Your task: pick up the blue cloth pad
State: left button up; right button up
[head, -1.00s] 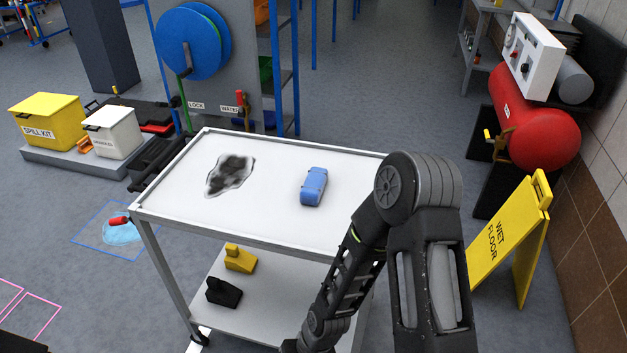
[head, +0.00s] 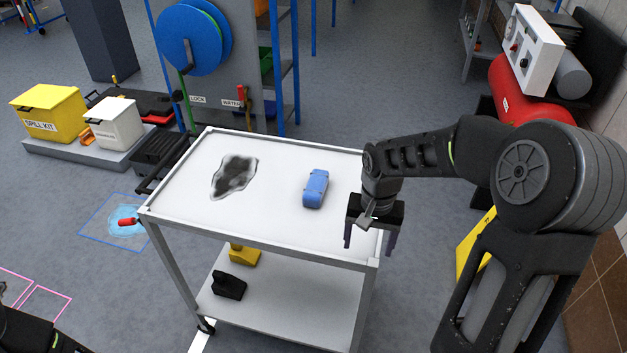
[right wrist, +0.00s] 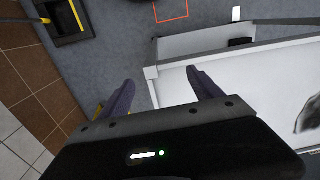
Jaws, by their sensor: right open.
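The blue cloth pad (head: 316,188) lies on the white top of the cart (head: 270,222), right of a dark smudge (head: 235,174). My right gripper (head: 369,243) is open and empty, pointing down over the cart's front right corner. It is to the right of the pad and nearer to me, apart from it. In the right wrist view its open fingers (right wrist: 162,82) have nothing between them, and the pad does not show. A dark piece of my left arm shows at the lower left of the head view; its gripper does not.
The cart has a raised rim. Its lower shelf (head: 325,295) holds a yellow item (head: 243,255) and a black item (head: 229,285). A yellow sign (head: 470,250) stands right of the cart, partly behind my right arm. The cart top around the pad is clear.

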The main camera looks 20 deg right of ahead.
aim_at(315, 191)
jog(key=i, duration=0.9)
